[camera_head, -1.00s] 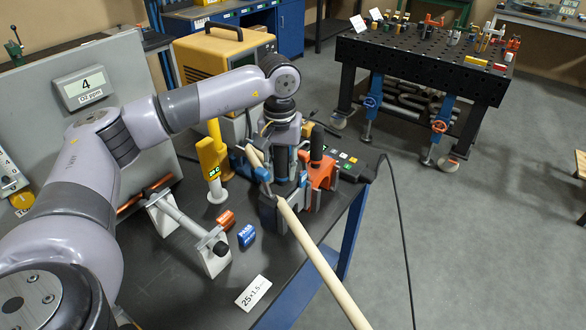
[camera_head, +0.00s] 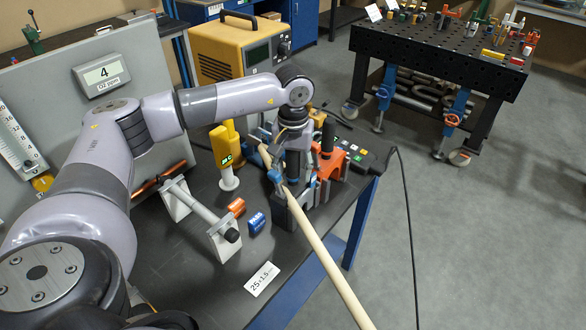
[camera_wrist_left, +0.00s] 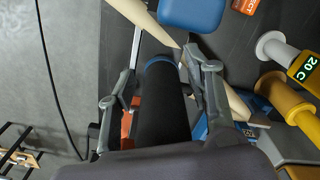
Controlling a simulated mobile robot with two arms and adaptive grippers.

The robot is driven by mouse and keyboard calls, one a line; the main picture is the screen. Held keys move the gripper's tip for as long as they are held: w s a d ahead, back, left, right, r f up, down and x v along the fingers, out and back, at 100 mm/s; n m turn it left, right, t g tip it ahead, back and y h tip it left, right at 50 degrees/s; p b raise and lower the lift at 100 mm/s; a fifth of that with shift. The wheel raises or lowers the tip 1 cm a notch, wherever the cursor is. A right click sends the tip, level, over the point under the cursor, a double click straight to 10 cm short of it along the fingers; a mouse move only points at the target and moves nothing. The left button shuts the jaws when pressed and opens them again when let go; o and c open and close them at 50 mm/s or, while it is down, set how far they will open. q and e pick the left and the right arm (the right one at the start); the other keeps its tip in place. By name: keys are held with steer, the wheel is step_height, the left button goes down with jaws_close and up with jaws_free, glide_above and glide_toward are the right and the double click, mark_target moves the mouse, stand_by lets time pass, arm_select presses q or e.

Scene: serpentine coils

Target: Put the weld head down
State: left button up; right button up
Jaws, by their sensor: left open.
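My left gripper (camera_head: 294,160) is open and points down over the dark weld head (camera_head: 292,208) near the bench's right edge. In the left wrist view the fingers (camera_wrist_left: 158,78) stand on either side of its black cylindrical handle (camera_wrist_left: 166,112), which has a blue ring at the far end. The weld head appears upright at the pale tube (camera_head: 325,258); the arm and gripper hide part of it, and I cannot tell whether it bears on the tube. My right gripper is out of view.
An orange clamp (camera_head: 333,164) with a black handle stands close to the right. A black cable (camera_head: 411,230) hangs beyond the bench.

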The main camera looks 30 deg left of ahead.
arm_select(q)
step_height(320, 180, up, 11)
steer(key=b, duration=0.3)
steer(key=shift+f, duration=0.1)
steer(key=shift+r, duration=0.6)
